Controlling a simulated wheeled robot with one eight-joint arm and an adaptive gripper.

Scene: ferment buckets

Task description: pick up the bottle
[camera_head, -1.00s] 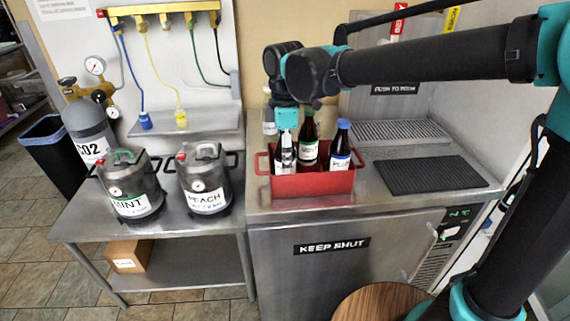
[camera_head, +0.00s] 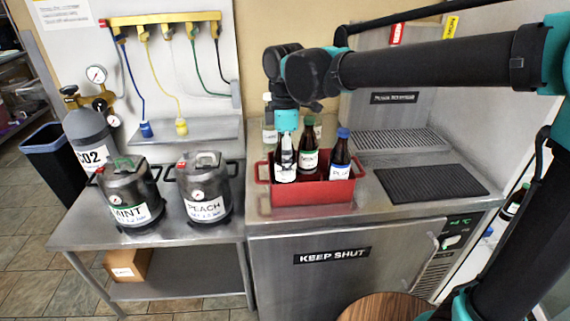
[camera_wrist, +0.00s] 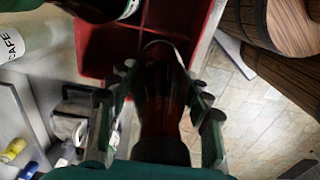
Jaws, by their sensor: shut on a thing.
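My gripper (camera_head: 286,148) points down over the left part of a red crate (camera_head: 313,193) on the steel counter. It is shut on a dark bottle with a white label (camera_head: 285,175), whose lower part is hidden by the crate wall. The wrist view shows this dark bottle (camera_wrist: 160,115) between the two fingers (camera_wrist: 165,88), with the red crate (camera_wrist: 92,45) beyond. To its right in the crate stand a dark bottle with a green cap (camera_head: 310,148) and one with a blue cap (camera_head: 340,157). I cannot tell whether the held bottle touches the crate floor.
A clear bottle (camera_head: 268,132) stands behind the crate. A black ribbed mat (camera_head: 430,184) and a drip grate (camera_head: 400,138) lie to the right. Two dark kegs, MINT (camera_head: 130,195) and PEACH (camera_head: 204,190), stand on the left table. A round wooden top (camera_head: 385,307) is in front.

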